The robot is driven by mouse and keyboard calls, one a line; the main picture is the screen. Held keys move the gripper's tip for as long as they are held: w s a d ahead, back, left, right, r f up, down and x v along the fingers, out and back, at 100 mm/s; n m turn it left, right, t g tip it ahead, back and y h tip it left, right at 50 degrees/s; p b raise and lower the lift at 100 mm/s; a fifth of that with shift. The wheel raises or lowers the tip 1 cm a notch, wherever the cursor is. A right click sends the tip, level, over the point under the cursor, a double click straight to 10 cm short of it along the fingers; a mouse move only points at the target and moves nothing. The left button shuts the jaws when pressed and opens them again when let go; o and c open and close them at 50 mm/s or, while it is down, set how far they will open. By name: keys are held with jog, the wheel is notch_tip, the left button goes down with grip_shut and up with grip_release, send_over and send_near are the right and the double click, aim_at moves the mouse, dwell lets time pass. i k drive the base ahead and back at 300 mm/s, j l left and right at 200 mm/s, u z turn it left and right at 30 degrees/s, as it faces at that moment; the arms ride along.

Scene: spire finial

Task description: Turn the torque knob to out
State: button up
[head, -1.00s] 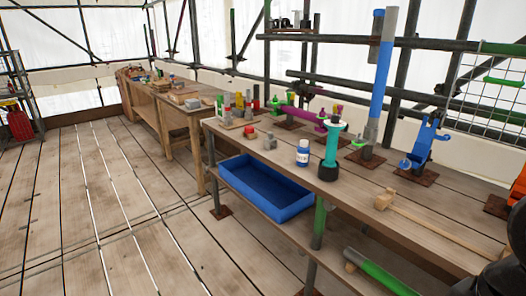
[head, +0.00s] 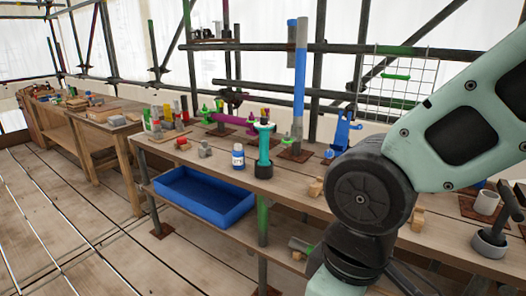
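I cannot make out a torque knob for certain in the head view. Any knob detail on these is too small to read. My arm's links fill the right of the view, and my gripper is outside the frame.
A blue and grey pole (head: 300,80) stands on a rusty plate at the back of the bench. A blue tray (head: 205,197) sits below the bench. Floor at left is clear.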

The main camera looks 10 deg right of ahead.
aim_at(264, 120)
jog(key=i+j+z, duration=0.15)
jog(key=i+j, duration=0.2)
jog(key=i+j+z, duration=0.15)
jog(key=i+j, duration=0.15)
jog(key=j, duration=0.2)
